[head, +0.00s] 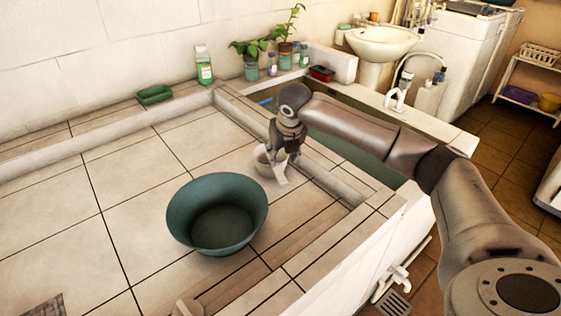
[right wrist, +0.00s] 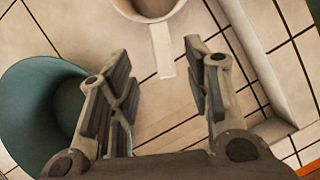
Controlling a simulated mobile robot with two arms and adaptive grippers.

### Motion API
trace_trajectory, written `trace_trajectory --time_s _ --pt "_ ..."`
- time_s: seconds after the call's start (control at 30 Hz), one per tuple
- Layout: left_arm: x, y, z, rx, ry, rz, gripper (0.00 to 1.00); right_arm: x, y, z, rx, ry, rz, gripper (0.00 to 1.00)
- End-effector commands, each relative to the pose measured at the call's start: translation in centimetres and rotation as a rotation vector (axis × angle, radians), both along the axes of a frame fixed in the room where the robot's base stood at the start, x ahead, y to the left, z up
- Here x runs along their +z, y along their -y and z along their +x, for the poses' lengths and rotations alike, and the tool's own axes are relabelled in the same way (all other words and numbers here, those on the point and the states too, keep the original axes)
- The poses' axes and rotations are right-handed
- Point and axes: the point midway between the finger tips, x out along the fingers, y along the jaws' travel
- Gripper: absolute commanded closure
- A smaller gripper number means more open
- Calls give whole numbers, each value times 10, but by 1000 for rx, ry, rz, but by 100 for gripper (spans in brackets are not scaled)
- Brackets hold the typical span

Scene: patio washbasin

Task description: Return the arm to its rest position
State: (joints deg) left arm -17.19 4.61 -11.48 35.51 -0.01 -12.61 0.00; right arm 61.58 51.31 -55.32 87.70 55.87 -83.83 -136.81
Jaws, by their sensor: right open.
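My right arm reaches in from the right in the head view, bent at the elbow. Its gripper (head: 286,153) points down over the tiled washing surface. A small pale cup or dipper with a handle (head: 268,167) stands on the tiles just by the fingers in the head view. It also shows in the right wrist view, with its handle (right wrist: 162,52) beyond the fingertips, apart from them. My left gripper is not in view.
A green basin (head: 217,212) stands on the tiles left of the gripper. A raised ledge (head: 322,178) and a water trough (head: 350,150) lie to the right. Potted plants (head: 251,68), a bottle (head: 204,66) and a green dish (head: 154,95) line the back.

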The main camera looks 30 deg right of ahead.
Motion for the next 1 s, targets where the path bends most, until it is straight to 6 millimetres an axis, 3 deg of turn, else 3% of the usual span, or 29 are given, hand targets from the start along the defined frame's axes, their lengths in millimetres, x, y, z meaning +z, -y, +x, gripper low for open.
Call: trace_trajectory --time_s 0.2,0.7,1.0 --pt "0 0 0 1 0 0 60 11 -1 -5 0 -1 0 55" --pt "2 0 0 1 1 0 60 12 -1 -5 0 -1 0 55" --pt "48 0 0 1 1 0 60 59 -1 -5 0 -1 0 55"
